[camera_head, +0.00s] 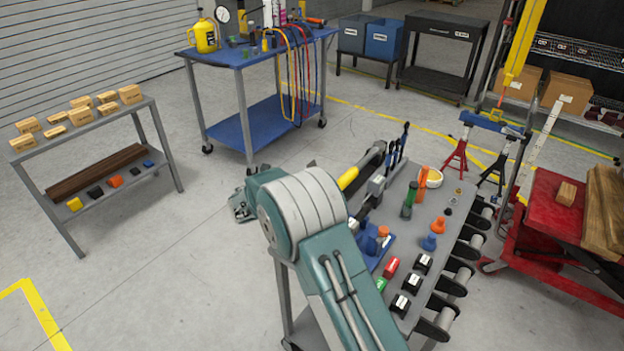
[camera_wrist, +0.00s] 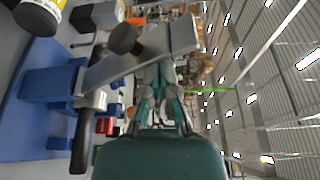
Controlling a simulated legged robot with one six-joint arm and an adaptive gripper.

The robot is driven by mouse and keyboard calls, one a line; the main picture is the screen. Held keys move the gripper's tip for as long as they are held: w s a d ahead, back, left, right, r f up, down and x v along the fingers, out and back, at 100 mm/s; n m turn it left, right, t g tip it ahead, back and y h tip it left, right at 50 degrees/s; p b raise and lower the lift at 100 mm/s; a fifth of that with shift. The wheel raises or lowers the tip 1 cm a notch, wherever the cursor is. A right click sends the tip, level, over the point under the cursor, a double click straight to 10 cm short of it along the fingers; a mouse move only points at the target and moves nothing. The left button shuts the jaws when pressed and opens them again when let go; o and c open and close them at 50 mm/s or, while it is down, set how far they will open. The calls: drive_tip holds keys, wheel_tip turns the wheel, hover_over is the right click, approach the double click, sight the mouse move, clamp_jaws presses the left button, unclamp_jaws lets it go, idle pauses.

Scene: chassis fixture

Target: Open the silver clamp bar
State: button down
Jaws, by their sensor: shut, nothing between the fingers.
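The silver clamp bar (camera_wrist: 105,72) runs diagonally across the upper part of the wrist view, with a dark round knob on it. Its wide end reaches across just beyond my fingertips. Its lower end meets a blue fixture block (camera_wrist: 47,88), near a black handle (camera_wrist: 79,140). My gripper (camera_wrist: 162,78) is shut and empty, with its fingers pointing at the wide end of the bar; I cannot tell whether they touch it. In the head view the blue fixture (camera_head: 377,248) is partly hidden by my arm, and my gripper cannot be clearly made out.
A blue cart (camera_head: 258,52) stands behind, a grey shelf (camera_head: 88,128) at left and a red cart (camera_head: 540,200) at right. Floor at left is clear.

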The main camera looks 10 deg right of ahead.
drive_tip(key=v, duration=1.2)
drive_tip(key=s+d+r+m+g+y, duration=0.3)
drive_tip(key=s+d+r+m+y, duration=0.15)
drive_tip(key=s+d+m, duration=0.35)
drive_tip(key=s+d+r+m+g+y, duration=0.3)
drive_tip(key=s+d+r+m, duration=0.35)
drive_tip(key=m, duration=0.45)
drive_tip(key=s+m+t+y, duration=0.3)
drive_tip(key=s+m+y, duration=0.5)
drive_tip(key=s+m, duration=1.1)
drive_tip(key=shift+s+d+r+m+t, duration=0.25)
drive_tip(key=shift+d+r+m+t, duration=0.15)
drive_tip(key=shift+m, duration=0.8)
drive_tip(key=shift+y, duration=0.25)
